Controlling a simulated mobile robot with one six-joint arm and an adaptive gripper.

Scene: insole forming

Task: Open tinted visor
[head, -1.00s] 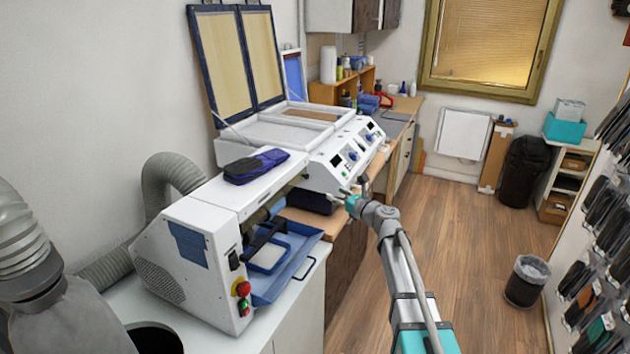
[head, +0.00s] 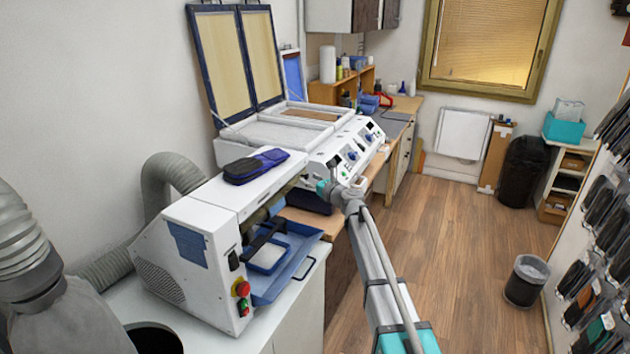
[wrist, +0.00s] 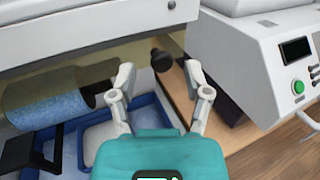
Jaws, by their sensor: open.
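The white grinding machine (head: 205,235) stands at the left on a white cabinet. Blue, partly see-through panels (head: 285,275) sit at its open front; I cannot tell for sure which part is the tinted visor. In the wrist view, a blue-rimmed tray (wrist: 75,135) and an abrasive roller (wrist: 45,100) show under the white housing. A black round knob (wrist: 161,60) lies ahead of and between my fingertips, with no visible contact. My gripper (wrist: 158,80) is open and empty. In the head view my gripper (head: 325,187) is by the machine's right end, partly hidden by my wrist.
A white press (head: 325,160) with knobs and raised lids stands behind, on the wooden bench. A dark blue case (head: 255,167) lies on top of the grinder. Grey hoses (head: 165,185) are at the left.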

